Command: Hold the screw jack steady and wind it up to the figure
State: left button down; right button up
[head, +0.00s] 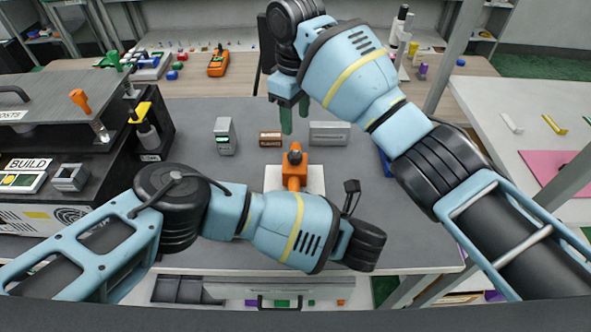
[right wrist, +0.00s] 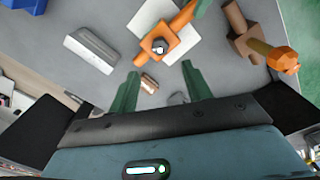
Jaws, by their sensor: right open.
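The orange screw jack (head: 294,165) stands on a white plate (head: 273,178) in the middle of the grey table. In the right wrist view the jack (right wrist: 150,46) shows from above, with a metal screw head and an orange bar running to the upper right. My right gripper (head: 294,118) is open and empty, beyond the jack, its green fingers pointing down. Its fingers (right wrist: 158,88) also frame the right wrist view. My left arm crosses in front of the jack and hides its near side. A green tip at the bar may be my left gripper (right wrist: 200,6); its grip is hidden. No figure is readable.
Equipment marked BUILD fills the left.

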pick_arm(q)
jog(key=shift+a+f, duration=0.1)
jog(key=shift+f, duration=0.1)
pick_arm(e)
jog(key=shift+r, duration=2.15)
pick_arm(q)
jog(key=c, duration=1.4)
grip_release()
jog(key=shift+o, duration=1.4)
jog(key=shift+s, duration=0.1)
jog(key=shift+r, duration=0.1)
pick_arm(e)
jog(key=shift+s+a, duration=0.15)
